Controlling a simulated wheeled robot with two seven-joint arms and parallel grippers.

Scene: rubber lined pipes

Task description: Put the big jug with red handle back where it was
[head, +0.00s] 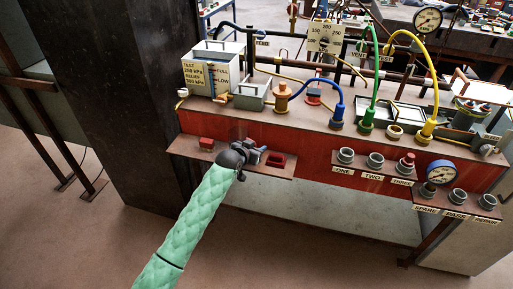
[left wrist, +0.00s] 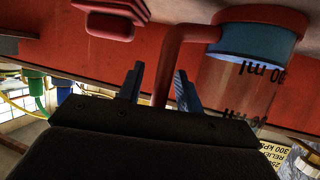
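The jug (left wrist: 235,85) shows large in the left wrist view, which is upside down. It has a clear body with dark ml marks, a blue band, a red round end and a red handle (left wrist: 172,65). My left gripper (left wrist: 160,90) has its fingers apart, one on either side of the handle, with a gap visible. I cannot tell if either finger touches it. In the head view my left gripper (head: 262,156) is at the small shelf on the red bench front. I cannot make out the jug there. My right gripper is not in view.
A red block (head: 207,143) and a red holder (head: 277,161) sit on the brown shelf (head: 240,168). A gauge (head: 441,173) and several grey sockets stand to the right. Hoses and a white tank (head: 213,68) are on the bench above. The floor in front is clear.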

